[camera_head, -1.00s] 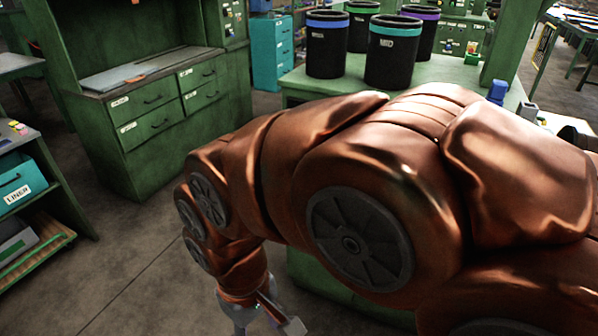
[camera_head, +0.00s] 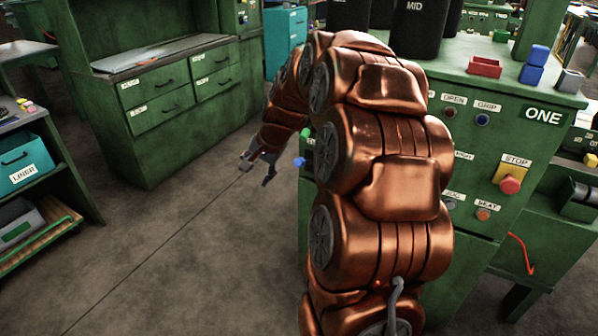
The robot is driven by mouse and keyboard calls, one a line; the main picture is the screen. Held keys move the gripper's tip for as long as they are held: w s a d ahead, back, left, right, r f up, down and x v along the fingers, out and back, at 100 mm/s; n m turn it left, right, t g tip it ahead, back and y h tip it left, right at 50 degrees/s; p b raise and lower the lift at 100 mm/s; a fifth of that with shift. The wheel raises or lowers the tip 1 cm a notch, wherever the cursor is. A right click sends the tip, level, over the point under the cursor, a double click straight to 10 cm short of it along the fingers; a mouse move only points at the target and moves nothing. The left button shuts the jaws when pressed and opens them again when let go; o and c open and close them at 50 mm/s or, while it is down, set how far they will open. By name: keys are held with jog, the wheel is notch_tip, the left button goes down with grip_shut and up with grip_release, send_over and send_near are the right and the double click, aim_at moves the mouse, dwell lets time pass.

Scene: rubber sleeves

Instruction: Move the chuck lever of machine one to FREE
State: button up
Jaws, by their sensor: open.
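Machine one (camera_head: 465,222) is the green cabinet marked ONE at the right, with buttons and labels reading OPEN, GRIP, STOP and SEAT on its front. My copper arm covers the left part of this front. A blue knob (camera_head: 300,162) and a small green piece (camera_head: 306,132) stick out at the cabinet's left side, partly behind my arm. I cannot tell which part is the chuck lever, and no FREE label is readable. My gripper (camera_head: 257,170) is open and empty, pointing down over the floor, left of the blue knob and apart from it.
A red STOP button (camera_head: 509,185) and a bent red handle (camera_head: 521,253) are at the right. A red tray (camera_head: 485,66), blue blocks (camera_head: 534,64) and dark bins (camera_head: 418,30) stand on top. Green drawers (camera_head: 160,105) stand at the back left. The floor left of my gripper is clear.

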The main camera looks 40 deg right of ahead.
jog(key=w+d+f+m+t+h+b, duration=0.1)
jog(key=w+d+f+m+b, duration=0.15)
jog(key=d, duration=0.75)
jog(key=m+t+h, duration=0.1)
jog(key=m+h, duration=0.1)
jog(key=m, duration=0.2)
send_near(302, 160)
jog(key=x, duration=0.5)
jog(key=shift+s+d, duration=0.1)
jog(key=shift+x, duration=3.8)
jog(key=shift+c, duration=0.2)
grip_shut()
